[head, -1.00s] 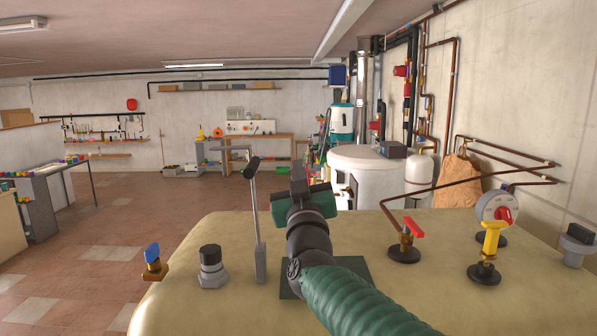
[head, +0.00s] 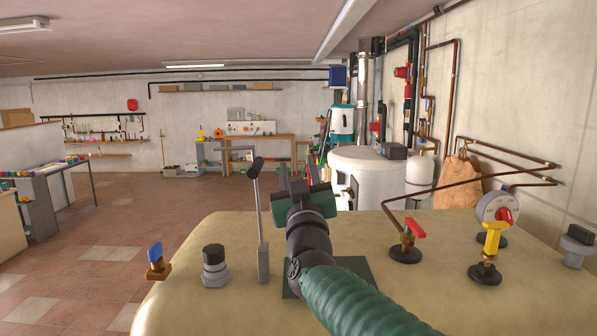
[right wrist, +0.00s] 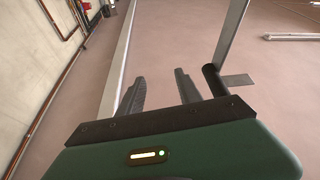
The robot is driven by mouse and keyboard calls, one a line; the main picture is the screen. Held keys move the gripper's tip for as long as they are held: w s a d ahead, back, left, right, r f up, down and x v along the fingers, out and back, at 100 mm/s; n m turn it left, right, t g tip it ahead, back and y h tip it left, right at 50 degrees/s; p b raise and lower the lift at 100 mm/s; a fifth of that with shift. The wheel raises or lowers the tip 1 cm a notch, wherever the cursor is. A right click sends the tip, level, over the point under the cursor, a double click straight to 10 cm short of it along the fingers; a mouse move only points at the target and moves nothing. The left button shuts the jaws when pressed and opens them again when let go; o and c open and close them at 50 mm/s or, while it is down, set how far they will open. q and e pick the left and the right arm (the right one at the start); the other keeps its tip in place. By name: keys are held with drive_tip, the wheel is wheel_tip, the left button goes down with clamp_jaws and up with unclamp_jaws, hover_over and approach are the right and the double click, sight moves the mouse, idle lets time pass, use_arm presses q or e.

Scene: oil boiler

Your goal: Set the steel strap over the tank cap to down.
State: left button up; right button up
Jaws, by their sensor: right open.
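The steel strap (head: 260,220) is a thin grey bar with a black grip (head: 255,167) at its top. It stands nearly upright on the tan tank top, leaning slightly left. My right gripper (head: 298,174) is just right of the strap, its two dark fingers apart and nothing between them. In the right wrist view the open fingers (right wrist: 158,88) show, with a black cylinder (right wrist: 213,80) and grey bar beside the right finger, apparently the strap. A dark square plate (head: 355,268) lies partly hidden under my right arm; I cannot tell which part is the cap. My left gripper is not in view.
Left on the tank (head: 205,228) are a blue-handled valve (head: 155,255) and a black-topped fitting (head: 214,262). On the right are a red-handled valve (head: 411,232), a yellow-handled valve (head: 492,240), a gauge (head: 494,206) and copper pipes.

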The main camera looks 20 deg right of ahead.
drive_tip(key=b+v, duration=0.7)
drive_tip(key=v, duration=0.9)
drive_tip(key=shift+s+f, duration=0.25)
drive_tip(key=shift+s, duration=0.05)
drive_tip(key=shift+a, duration=0.15)
